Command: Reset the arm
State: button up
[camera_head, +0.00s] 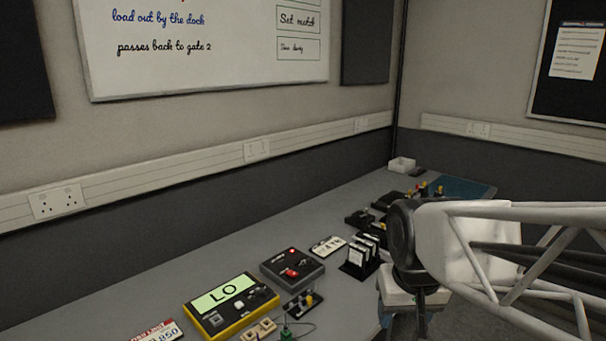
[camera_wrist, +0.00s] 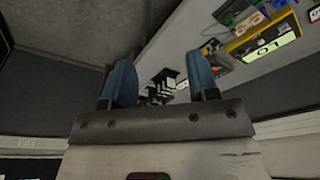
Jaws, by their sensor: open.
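My gripper (camera_wrist: 160,85) shows in the wrist view with its two blue fingers apart and nothing between them. Beyond the fingers are the grey bench and a dark rack. In the head view my white truss arm reaches in from the right, and its wrist end stands at the bench's right edge. The gripper's fingers cannot be made out in that view.
The grey bench (camera_head: 140,296) runs along the wall. On it are a yellow box with a green "LO" display (camera_head: 228,294), a dark box with a red control (camera_head: 293,268), a rack of cards (camera_head: 360,257) and a white tray (camera_head: 402,164). The bench's left part is mostly clear.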

jog(key=s+d+f, duration=0.1)
jog(key=s+d, duration=0.1)
jog(key=s, duration=0.5)
jog(key=shift+s+f, duration=0.15)
jog(key=shift+s, duration=0.15)
